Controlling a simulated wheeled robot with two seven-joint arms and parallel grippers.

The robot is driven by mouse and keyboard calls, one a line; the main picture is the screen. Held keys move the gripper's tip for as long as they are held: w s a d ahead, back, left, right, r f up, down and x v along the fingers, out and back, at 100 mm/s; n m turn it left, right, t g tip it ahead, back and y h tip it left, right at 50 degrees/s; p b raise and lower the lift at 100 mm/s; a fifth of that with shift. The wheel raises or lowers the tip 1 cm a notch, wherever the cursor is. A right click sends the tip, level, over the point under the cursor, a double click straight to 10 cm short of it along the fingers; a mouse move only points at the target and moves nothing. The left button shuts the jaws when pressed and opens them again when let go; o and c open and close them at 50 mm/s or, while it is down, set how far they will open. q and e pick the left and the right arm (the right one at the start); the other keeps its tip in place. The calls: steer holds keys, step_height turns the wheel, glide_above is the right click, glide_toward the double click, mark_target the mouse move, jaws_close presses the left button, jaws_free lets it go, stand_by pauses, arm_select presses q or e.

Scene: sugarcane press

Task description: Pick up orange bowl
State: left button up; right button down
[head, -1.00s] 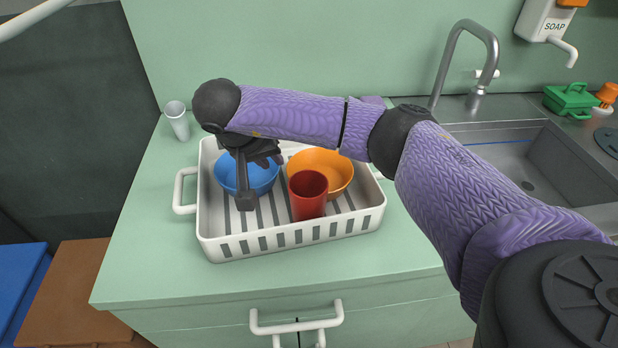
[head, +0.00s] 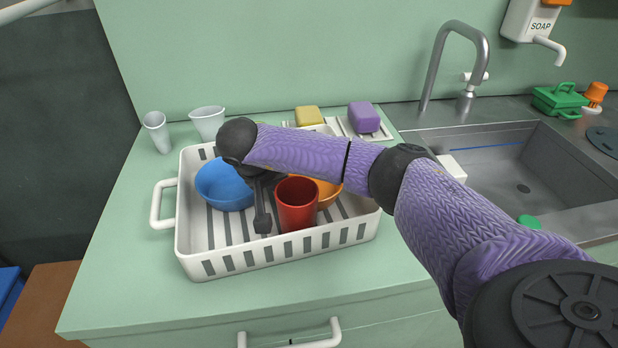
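The orange bowl (head: 327,193) sits in the white dish rack, on its right side. It is partly hidden by my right arm and by the red cup in front of it. My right gripper (head: 263,212) points down into the rack, between the blue bowl and the red cup, at the left of the orange bowl. One dark finger shows; the other is hidden behind the arm and cup, so its opening and any contact with the bowl cannot be told. My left gripper is not in view.
The white rack (head: 200,268) also holds a blue bowl (head: 222,188) and a red cup (head: 296,206). Two pale cups (head: 157,132) (head: 207,122) stand behind it. Yellow and purple blocks (head: 309,116) (head: 364,117) lie at the back. The sink (head: 540,175) is at the right.

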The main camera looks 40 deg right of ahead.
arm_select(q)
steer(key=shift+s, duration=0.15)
arm_select(e)
step_height(320, 180, up, 10)
steer(key=p, duration=0.4)
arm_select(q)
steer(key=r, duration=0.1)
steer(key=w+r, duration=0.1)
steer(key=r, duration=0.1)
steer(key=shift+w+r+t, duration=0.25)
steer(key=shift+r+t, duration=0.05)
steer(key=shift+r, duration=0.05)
arm_select(e)
steer(key=shift+s, duration=0.1)
